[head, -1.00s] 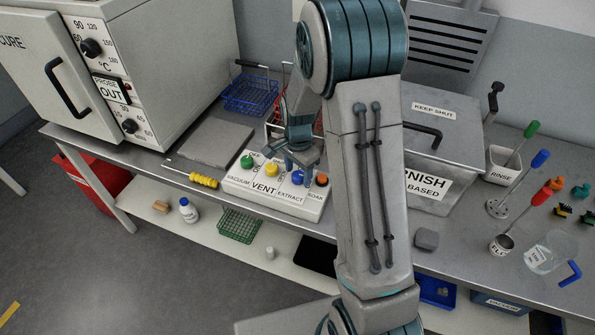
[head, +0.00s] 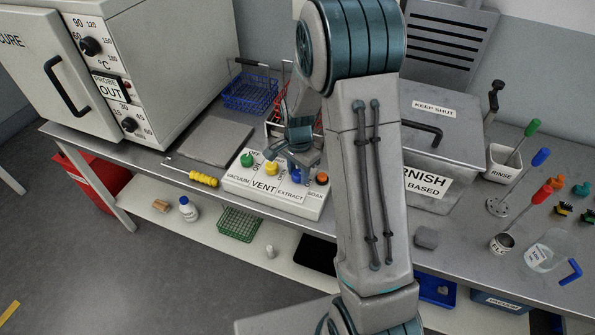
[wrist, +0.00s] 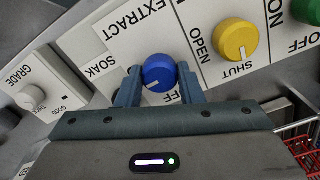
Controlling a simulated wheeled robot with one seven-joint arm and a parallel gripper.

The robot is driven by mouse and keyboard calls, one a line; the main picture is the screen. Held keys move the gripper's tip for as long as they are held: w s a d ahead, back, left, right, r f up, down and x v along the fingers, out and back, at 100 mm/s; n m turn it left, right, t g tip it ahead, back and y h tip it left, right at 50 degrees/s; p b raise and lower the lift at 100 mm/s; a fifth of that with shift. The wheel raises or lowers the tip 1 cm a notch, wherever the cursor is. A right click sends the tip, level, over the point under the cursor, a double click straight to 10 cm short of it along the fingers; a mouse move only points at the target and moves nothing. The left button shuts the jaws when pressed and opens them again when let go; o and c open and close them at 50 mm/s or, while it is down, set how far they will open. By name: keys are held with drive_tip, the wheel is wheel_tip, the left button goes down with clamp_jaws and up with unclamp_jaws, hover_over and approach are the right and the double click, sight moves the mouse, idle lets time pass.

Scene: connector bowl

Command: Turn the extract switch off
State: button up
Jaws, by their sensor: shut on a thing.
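The extract switch is a round blue knob (wrist: 159,72) with a white pointer line, beside the EXTRACT label on a white panel (head: 262,201). In the wrist view its pointer line faces the lower left of the picture. In the head view the blue knob (head: 296,177) is partly covered. My gripper (wrist: 160,84) has one finger on each side of the knob and is shut on it. In the head view my gripper (head: 299,168) is above the panel. The extract markings near the knob are partly hidden by the fingers.
A yellow vent knob (head: 271,169) and a green vacuum knob (head: 247,160) stand left of the blue knob, and an orange soak knob (head: 322,178) stands close on its right. A red wire rack (wrist: 303,140) is close by. A yellow-handled tool (head: 203,179) lies left of the panel.

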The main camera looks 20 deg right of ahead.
sight(298, 172)
drive_tip(key=n+b, duration=0.2)
drive_tip(key=n, duration=0.2)
drive_tip(key=shift+w+n, duration=0.1)
drive_tip(key=shift+n, duration=0.3)
drive_tip(key=n+b, duration=0.1)
drive_tip(key=n, duration=0.3)
drive_tip(key=shift+b, duration=0.4)
drive_tip(key=n, duration=0.4)
drive_tip(key=shift+r+n+b, duration=0.1)
drive_tip(key=shift+n+b, duration=0.25)
drive_tip(key=shift+n, duration=1.95)
drive_tip(key=shift+w, duration=0.1)
drive_tip(key=o, duration=1)
drive_tip(key=shift+c, duration=0.2)
wheel_tip(298, 172, up, 14)
